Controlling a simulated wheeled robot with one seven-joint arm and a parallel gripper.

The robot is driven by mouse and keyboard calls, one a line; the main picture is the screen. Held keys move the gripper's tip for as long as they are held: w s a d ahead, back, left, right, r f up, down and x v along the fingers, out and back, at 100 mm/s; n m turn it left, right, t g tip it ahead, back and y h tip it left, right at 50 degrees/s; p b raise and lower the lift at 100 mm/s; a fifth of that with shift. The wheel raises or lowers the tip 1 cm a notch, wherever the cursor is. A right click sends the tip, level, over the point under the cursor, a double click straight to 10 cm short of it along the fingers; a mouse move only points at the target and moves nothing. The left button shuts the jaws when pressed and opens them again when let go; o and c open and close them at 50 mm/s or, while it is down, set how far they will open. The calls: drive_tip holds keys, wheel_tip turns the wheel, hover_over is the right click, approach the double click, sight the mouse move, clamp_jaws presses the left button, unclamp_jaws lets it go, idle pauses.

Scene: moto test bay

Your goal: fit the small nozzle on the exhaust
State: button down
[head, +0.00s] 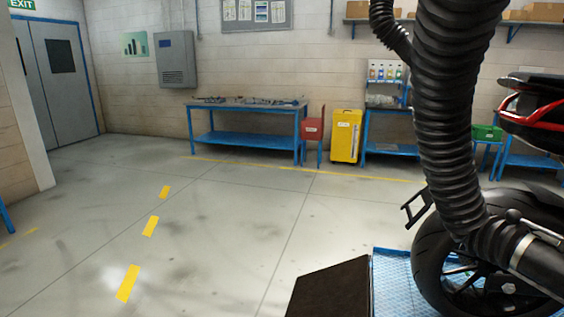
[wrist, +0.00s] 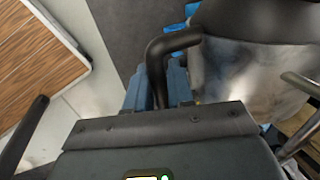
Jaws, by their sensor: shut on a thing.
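In the wrist view my gripper (wrist: 160,92) has its blue fingers shut on a black bent handle (wrist: 178,41). The handle runs to a large piece with a black upper part and a shiny metal body (wrist: 235,85), which I take to be the nozzle. In the head view a thick black corrugated hose (head: 447,100) hangs down at the right and ends in a metal-banded black tube (head: 525,252) in front of the motorcycle's rear wheel (head: 432,270). I cannot make out the exhaust opening or whether anything is fitted on it. My gripper is not seen in the head view.
The motorcycle's red and black tail (head: 530,110) juts in at the right. A blue workbench (head: 245,147) and yellow cabinet (head: 345,137) line the back wall. Left floor is clear.

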drive_tip(key=shift+w+a, duration=0.1)
drive_tip(key=shift+a, duration=0.05)
drive_tip(key=shift+w+a, duration=0.1)
drive_tip(key=shift+a, duration=0.25)
drive_tip(key=w+a+p, duration=0.1)
drive_tip(key=a+p, duration=0.1)
drive_tip(key=a, duration=0.4)
drive_tip(key=shift+w+r+p, duration=0.15)
drive_tip(key=shift+w+p, duration=0.25)
idle(2.5)
drive_tip(key=shift+a, duration=0.1)
drive_tip(key=s+a+r+p, duration=0.2)
drive_tip(key=s+r, duration=0.1)
drive_tip(key=s, duration=0.6)
drive_tip(key=shift+s+a, duration=0.3)
drive_tip(key=shift+a, duration=0.05)
idle(1.3)
